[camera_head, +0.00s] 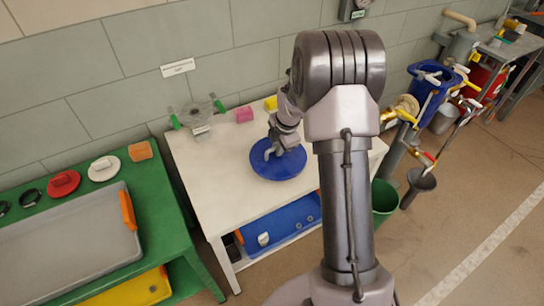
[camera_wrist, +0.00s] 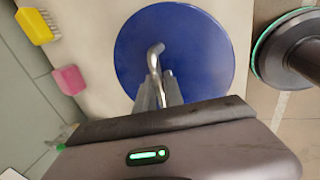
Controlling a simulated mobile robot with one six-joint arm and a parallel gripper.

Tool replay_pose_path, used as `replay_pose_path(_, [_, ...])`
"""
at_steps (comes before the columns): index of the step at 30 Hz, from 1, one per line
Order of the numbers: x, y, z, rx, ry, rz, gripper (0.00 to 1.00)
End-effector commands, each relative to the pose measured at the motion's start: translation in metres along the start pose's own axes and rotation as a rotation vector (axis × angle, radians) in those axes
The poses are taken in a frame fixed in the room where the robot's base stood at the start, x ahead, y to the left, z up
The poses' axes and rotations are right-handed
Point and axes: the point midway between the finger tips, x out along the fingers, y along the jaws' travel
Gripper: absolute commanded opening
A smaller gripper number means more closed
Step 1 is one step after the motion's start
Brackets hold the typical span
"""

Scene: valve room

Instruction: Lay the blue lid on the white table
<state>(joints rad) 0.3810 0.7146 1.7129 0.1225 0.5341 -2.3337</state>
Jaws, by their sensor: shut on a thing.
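The blue lid (camera_head: 280,166) is a round flat disc with a bent metal handle, over the white table (camera_head: 240,193). In the wrist view the lid (camera_wrist: 200,50) fills the upper middle, and its handle (camera_wrist: 155,55) runs down between my fingers. My gripper (camera_head: 272,150) is shut on the handle; it also shows in the wrist view (camera_wrist: 158,92). The lid looks roughly level and close to the tabletop. I cannot tell whether it touches the surface.
A green bench (camera_head: 160,199) with a grey tray (camera_head: 70,245) is at left. The table's front left is clear.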

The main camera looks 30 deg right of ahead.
Motion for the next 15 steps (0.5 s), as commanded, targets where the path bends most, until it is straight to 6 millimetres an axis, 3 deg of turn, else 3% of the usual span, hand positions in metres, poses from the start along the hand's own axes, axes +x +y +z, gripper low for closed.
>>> replay_pose_path(8, [0.005,0.013,-0.017,-0.002,-0.001,0.003,0.0])
replay_pose_path(15, [0.039,0.002,-0.015,0.002,-0.001,0.002,0.0])
